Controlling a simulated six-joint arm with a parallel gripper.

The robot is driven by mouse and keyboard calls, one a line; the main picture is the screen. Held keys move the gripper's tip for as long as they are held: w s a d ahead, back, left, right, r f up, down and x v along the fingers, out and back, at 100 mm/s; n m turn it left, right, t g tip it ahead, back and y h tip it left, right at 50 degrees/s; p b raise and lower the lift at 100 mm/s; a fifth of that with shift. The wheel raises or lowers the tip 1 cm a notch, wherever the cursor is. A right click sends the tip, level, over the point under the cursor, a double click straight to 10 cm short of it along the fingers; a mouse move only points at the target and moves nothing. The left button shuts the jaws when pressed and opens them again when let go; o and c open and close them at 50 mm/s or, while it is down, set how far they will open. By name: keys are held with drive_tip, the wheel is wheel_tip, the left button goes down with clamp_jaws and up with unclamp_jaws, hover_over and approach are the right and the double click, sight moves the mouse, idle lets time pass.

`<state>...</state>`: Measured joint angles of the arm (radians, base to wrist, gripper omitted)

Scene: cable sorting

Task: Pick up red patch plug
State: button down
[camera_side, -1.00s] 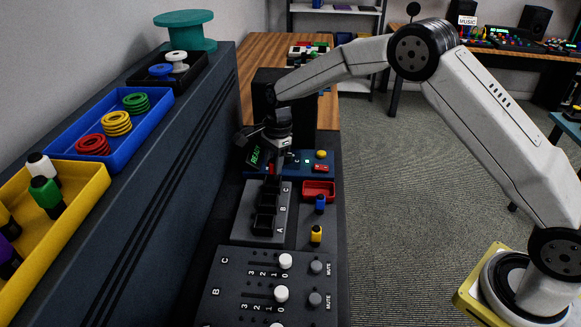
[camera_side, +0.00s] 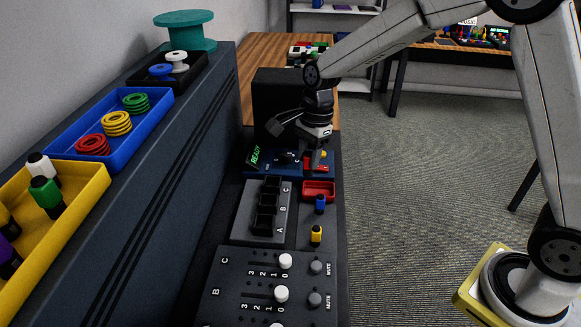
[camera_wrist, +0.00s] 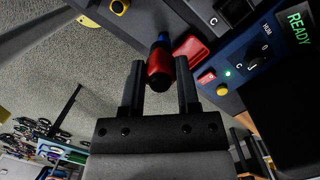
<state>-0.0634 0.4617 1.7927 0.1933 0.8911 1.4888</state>
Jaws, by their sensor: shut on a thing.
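My gripper (camera_wrist: 160,74) is shut on the red patch plug (camera_wrist: 159,63), which shows red with a black end between the two fingers in the wrist view. In the side view my gripper (camera_side: 310,152) hangs over the blue panel, and only a little of the red plug shows below the fingers. The black slot holder (camera_side: 268,210), marked A, B and C, stands in front and to the left of it.
A red tray (camera_side: 319,190) lies just in front of the gripper. A blue plug (camera_side: 320,204) and a yellow plug (camera_side: 316,234) stand nearer. The blue panel (camera_side: 262,168) has a READY display. A grey slider console (camera_side: 245,290) fills the front.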

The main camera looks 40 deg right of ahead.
drive_tip(key=shift+s+d+r, duration=0.1)
drive_tip(key=shift+s+r, duration=0.3)
drive_tip(key=shift+s, duration=0.4)
drive_tip(key=s+d+f, duration=0.3)
drive_tip(key=s+d, duration=0.4)
drive_tip(key=d, duration=0.1)
idle(0.3)
drive_tip(key=shift+d, duration=0.1)
drive_tip(key=shift+w+d+f, duration=0.15)
drive_tip(key=shift+w+f, duration=1.4)
drive_tip(key=shift+w, duration=0.65)
drive_tip(key=shift+w+d+f, duration=0.1)
drive_tip(key=shift+w+f, duration=1.45)
drive_tip(key=shift+w, duration=0.65)
drive_tip(key=shift+w+d+f, duration=0.15)
drive_tip(key=shift+w+f, duration=1.4)
drive_tip(key=shift+w, duration=0.65)
